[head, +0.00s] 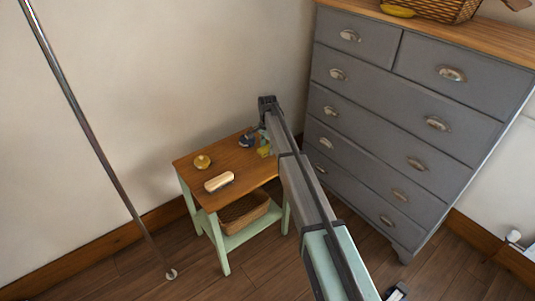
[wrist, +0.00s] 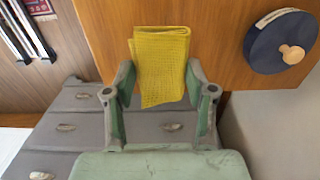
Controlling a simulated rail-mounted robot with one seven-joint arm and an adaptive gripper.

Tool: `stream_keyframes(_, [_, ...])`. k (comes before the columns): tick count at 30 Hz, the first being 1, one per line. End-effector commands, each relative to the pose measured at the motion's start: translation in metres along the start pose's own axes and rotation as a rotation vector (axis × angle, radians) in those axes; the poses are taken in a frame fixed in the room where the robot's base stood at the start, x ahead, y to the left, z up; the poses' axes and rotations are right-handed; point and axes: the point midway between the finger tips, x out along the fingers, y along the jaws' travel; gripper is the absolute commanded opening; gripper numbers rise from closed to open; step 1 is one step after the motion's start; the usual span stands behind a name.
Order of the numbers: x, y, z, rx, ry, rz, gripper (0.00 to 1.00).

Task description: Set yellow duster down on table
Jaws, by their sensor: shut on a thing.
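The yellow duster (wrist: 160,62) is a folded, textured yellow cloth between the two fingers of my gripper (wrist: 160,92) in the wrist view. My gripper is shut on it. In the head view a small part of the duster (head: 264,151) shows at the right back end of the wooden-topped table (head: 195,163), beside my arm. The tabletop (wrist: 215,50) lies behind the duster in the wrist view. I cannot tell whether the duster touches it. My gripper's fingers are mostly hidden behind the arm in the head view.
On the table are a dark round item with a wooden knob (wrist: 292,53), a brush (head: 219,181) and a brass-coloured round item (head: 202,162). A basket (head: 243,212) sits on the lower shelf. A grey chest of drawers (head: 400,110) stands close on the right. The table's front right is clear.

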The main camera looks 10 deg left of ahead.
Motion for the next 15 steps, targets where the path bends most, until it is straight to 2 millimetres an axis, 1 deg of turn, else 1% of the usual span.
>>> stream_keyframes(4, [0.011,0.000,0.000,0.000,0.000,0.001,0.27])
stream_keyframes(10, [0.037,0.000,0.000,0.000,-0.001,0.001,0.27])
stream_keyframes(12, [0.042,0.000,0.000,0.000,0.000,0.000,0.27])
stream_keyframes(15, [0.042,0.000,0.000,0.000,0.000,-0.001,0.27])
